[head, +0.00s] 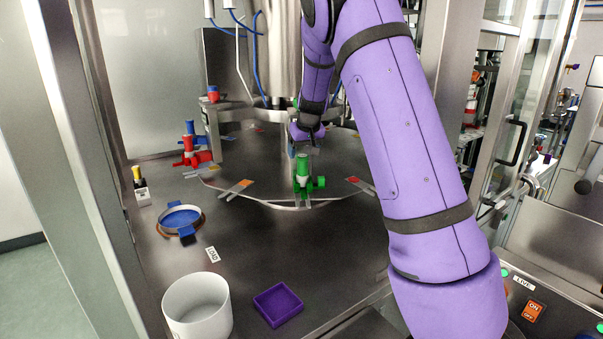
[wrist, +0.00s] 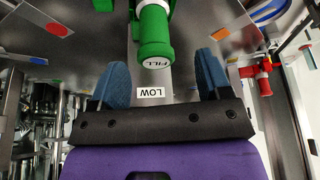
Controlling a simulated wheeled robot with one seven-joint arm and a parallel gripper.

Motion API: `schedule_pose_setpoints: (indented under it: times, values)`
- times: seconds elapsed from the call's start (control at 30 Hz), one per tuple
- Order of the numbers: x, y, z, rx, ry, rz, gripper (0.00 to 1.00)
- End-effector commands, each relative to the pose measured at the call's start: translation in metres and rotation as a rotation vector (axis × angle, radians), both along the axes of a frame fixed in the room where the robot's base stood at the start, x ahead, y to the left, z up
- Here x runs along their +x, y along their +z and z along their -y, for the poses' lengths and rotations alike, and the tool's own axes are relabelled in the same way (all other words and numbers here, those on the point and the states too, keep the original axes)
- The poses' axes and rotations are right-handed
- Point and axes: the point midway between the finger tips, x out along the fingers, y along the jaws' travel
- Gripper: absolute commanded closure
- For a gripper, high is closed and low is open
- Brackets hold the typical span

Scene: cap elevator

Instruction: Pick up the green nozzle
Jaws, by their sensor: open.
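A blue-and-orange ring fixture (head: 181,219), a white cup (head: 197,307) and a purple tray (head: 278,304) are nearer the front. A metal frame post (head: 80,170) rises at left.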

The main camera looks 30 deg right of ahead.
Motion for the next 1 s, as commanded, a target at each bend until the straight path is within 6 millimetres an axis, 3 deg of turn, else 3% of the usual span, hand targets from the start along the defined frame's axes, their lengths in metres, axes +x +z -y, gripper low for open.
schedule_pose_setpoints:
  times: [0.17,0.5,0.8,0.87,1.0]
  values:
    - [0.003,-0.01,0.002,0.001,-0.001,-0.001,0.29]
    - [0.018,-0.049,0.008,0.0,0.0,0.0,0.29]
    - [0.02,-0.053,0.008,0.0,0.0,0.001,0.29]
    - [0.02,-0.053,0.008,0.0,0.0,0.001,0.41]
    - [0.02,-0.052,0.008,0.0,0.0,0.001,0.73]
